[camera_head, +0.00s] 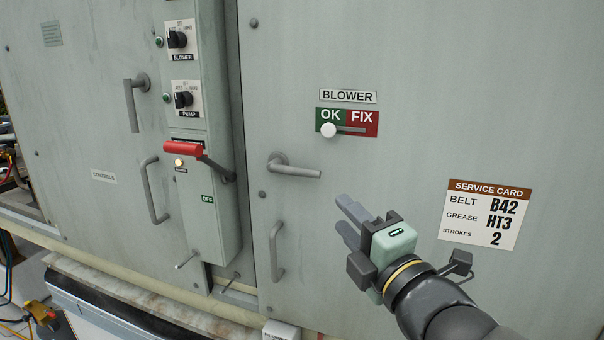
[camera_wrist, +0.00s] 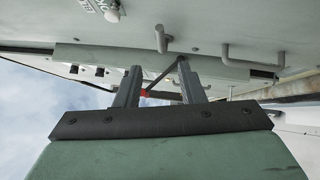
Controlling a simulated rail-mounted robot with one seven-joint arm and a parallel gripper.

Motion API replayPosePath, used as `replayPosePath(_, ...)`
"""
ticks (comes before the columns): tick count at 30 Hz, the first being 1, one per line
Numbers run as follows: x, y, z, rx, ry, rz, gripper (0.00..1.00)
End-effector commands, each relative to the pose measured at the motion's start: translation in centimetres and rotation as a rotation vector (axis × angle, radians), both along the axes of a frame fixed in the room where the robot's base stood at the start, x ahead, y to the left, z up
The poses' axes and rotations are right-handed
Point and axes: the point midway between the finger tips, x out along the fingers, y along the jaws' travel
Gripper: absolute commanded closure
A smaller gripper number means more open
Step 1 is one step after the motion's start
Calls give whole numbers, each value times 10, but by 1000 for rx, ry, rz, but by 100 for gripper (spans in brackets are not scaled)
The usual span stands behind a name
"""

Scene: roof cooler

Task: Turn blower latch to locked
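The blower latch (camera_head: 293,167) is a grey lever handle on the blower door, below the BLOWER label. Its arm points right and is nearly horizontal, sloping slightly down. My gripper (camera_head: 342,217) is to the lower right of the latch, apart from it, with its fingers pointing up and left. The fingers are apart and nothing is between them. In the wrist view the latch (camera_wrist: 161,38) shows beyond the fingertips, and my gripper (camera_wrist: 158,80) is open and empty.
An OK/FIX slider (camera_head: 329,130) sits above the latch with its knob at OK. A grey pull handle (camera_head: 277,252) is below it. A red-handled lever (camera_head: 183,148) and BLOWER (camera_head: 178,40) and PUMP (camera_head: 183,99) switches are left. A service card (camera_head: 485,215) is right.

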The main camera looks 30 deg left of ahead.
Motion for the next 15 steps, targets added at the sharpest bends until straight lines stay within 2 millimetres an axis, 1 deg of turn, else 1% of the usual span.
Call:
replayPosePath(1,6,11,3,-3,3,3,64)
replayPosePath(6,25,44,8,-3,4,2,64)
replayPosePath(12,46,80,15,-2,3,1,64)
replayPosePath(15,54,94,17,-2,3,1,64)
